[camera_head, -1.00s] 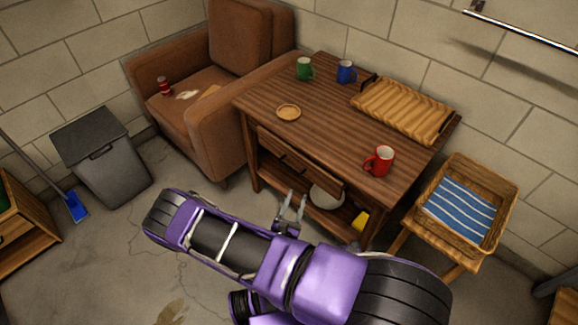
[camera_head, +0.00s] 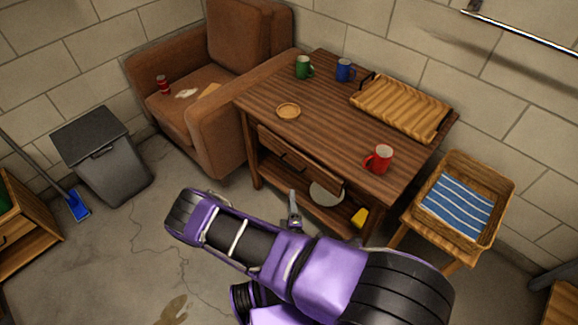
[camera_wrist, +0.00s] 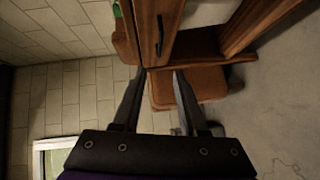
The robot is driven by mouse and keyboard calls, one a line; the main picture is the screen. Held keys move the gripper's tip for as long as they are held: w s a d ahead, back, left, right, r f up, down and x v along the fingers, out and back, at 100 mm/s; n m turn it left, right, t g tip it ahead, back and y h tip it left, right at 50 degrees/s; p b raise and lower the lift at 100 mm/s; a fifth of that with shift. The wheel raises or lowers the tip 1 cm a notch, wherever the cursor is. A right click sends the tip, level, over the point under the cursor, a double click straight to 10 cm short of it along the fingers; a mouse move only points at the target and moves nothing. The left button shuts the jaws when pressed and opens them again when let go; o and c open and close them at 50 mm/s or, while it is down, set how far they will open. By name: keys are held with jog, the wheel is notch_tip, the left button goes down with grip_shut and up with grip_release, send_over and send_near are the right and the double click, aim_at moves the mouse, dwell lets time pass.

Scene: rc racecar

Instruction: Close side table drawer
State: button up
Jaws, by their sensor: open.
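The wooden side table (camera_head: 325,88) stands against the wall. Its drawer (camera_head: 311,171) is in the front, below the top, and its front panel sticks out a little. In the wrist view the drawer front (camera_wrist: 148,45) is at the top centre, with a dark bar handle (camera_wrist: 159,36). My gripper (camera_head: 294,196) is in front of the table, lower than the drawer, in the head view. In the wrist view my gripper (camera_wrist: 159,74) is open and empty, its two fingers apart. Its tips lie close to the drawer's end in the picture; I cannot tell whether they touch.
A red mug (camera_head: 379,158), green mug (camera_head: 304,67), blue mug (camera_head: 345,70), round coaster (camera_head: 288,111) and ribbed tray (camera_head: 401,107) are on the tabletop. A brown armchair (camera_head: 215,125) stands left, a stool with a basket (camera_head: 470,205) right. Floor in front is clear.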

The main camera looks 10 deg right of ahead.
aim_at(289, 167)
jog(key=w+b, duration=0.1)
jog(key=w, duration=0.4)
jog(key=w+d+f+b, duration=0.1)
jog(key=w, duration=0.4)
jog(key=w+d+f, duration=0.1)
jog(key=w, duration=0.5)
jog(key=shift+d+f+b, duration=0.1)
jog(key=shift+d+b, duration=0.1)
jog(key=shift+b, duration=0.2)
jog(key=shift+c, duration=0.3)
grip_shut()
